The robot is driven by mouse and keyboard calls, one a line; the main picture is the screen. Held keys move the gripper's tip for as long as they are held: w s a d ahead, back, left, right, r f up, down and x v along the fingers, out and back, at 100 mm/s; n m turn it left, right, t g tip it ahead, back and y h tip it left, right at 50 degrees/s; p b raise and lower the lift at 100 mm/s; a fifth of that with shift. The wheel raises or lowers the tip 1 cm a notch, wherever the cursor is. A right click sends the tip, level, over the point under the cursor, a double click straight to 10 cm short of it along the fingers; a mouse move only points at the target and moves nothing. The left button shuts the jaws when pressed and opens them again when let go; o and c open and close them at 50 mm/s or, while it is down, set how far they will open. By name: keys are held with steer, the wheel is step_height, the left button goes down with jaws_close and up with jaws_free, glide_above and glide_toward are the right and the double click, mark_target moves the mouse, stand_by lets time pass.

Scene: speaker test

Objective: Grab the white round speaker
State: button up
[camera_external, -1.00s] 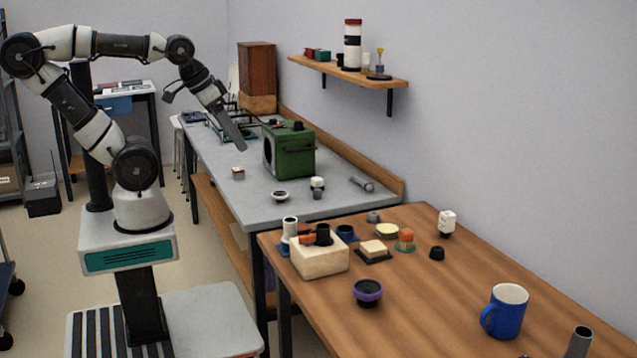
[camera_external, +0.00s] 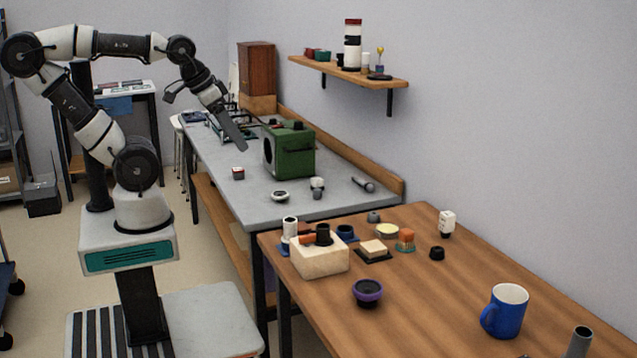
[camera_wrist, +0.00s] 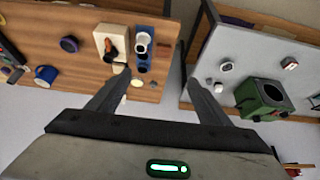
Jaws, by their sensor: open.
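A small white round thing with a dark centre (camera_external: 280,196), which looks like the speaker, lies on the grey bench (camera_external: 225,160) near its front edge. It also shows in the wrist view (camera_wrist: 227,67), right of the right finger. It is too small to be sure what it is. My gripper (camera_external: 243,148) hangs above the grey bench, left of the green box and apart from everything. In the wrist view my gripper (camera_wrist: 158,79) has its two fingers wide apart with nothing between them, over the gap between the two tables.
A green box (camera_external: 290,150) stands behind the white round thing. A small white-topped item (camera_external: 317,184), a grey cylinder (camera_external: 363,185) and a red-and-white cube (camera_external: 238,173) lie nearby. The wooden table (camera_external: 440,310) holds a tan block (camera_external: 320,262) and a blue mug (camera_external: 505,311).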

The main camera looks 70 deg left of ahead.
steer(key=shift+c, duration=0.6)
steer(key=n+g+b, duration=0.2)
steer(key=n+g, duration=0.1)
steer(key=g, duration=0.3)
glide_above(279, 194)
step_height(279, 194, down, 14)
steer(key=f, duration=0.3)
steer(key=f+b, duration=0.1)
steer(key=f, duration=0.3)
steer(key=f+b, duration=0.1)
steer(key=f, duration=0.3)
steer(key=shift+w+d+f, duration=0.1)
steer(key=shift+w+d, duration=0.1)
steer(key=shift+w, duration=0.05)
steer(key=shift+s+a+f+b, duration=0.15)
steer(key=shift+f+b, duration=0.4)
steer(key=shift+f, duration=1.1)
steer(key=shift+s+a+f+b, duration=0.15)
steer(key=shift+f+b, duration=0.4)
steer(key=shift+f, duration=1.05)
steer(key=shift+d, duration=0.1)
steer(key=c, duration=1.2)
